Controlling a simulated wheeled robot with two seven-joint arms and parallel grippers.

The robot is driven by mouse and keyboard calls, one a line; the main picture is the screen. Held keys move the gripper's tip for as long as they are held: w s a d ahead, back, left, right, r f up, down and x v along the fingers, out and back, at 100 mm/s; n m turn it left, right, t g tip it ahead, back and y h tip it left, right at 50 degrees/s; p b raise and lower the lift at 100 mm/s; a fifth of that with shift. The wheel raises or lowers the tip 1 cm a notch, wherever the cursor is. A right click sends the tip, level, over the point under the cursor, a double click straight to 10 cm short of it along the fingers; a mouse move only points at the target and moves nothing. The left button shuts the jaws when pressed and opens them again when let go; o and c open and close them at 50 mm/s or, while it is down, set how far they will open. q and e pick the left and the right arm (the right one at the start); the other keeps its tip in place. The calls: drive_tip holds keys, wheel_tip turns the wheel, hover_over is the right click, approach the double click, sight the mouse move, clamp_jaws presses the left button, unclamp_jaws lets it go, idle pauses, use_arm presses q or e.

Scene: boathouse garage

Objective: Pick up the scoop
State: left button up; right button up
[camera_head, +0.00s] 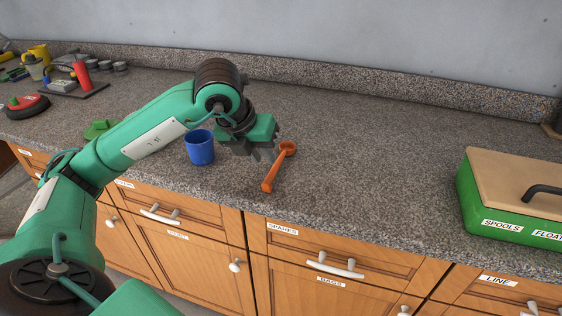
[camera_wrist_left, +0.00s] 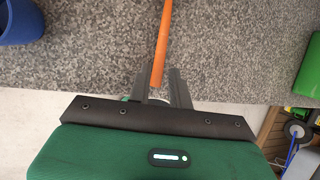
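The orange scoop (camera_head: 275,172) lies on the grey speckled counter, its round bowl toward the back and its handle pointing to the front edge. My left gripper (camera_head: 261,153) is just left of the scoop in the head view, above the counter. In the left wrist view the gripper's two fingers (camera_wrist_left: 158,76) are apart, and the scoop's handle (camera_wrist_left: 162,45) runs up the picture from between them. Gaps show beside the handle, so it does not look gripped. The scoop's bowl is out of the wrist view. My right gripper is not in view.
A blue cup (camera_head: 199,147) stands left of the gripper, close to it. A green box (camera_head: 470,200) with a tan lid is at the right. A green item (camera_head: 100,128) and a cluttered tray (camera_head: 75,88) are at the left. The counter right of the scoop is clear.

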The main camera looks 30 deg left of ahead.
sight(272, 171)
use_arm(q)
drive_tip(key=x, duration=0.6)
drive_tip(key=shift+w+d+f, duration=0.1)
drive_tip(key=shift+w+f, duration=0.05)
drive_tip(key=shift+f, duration=0.2)
clamp_jaws()
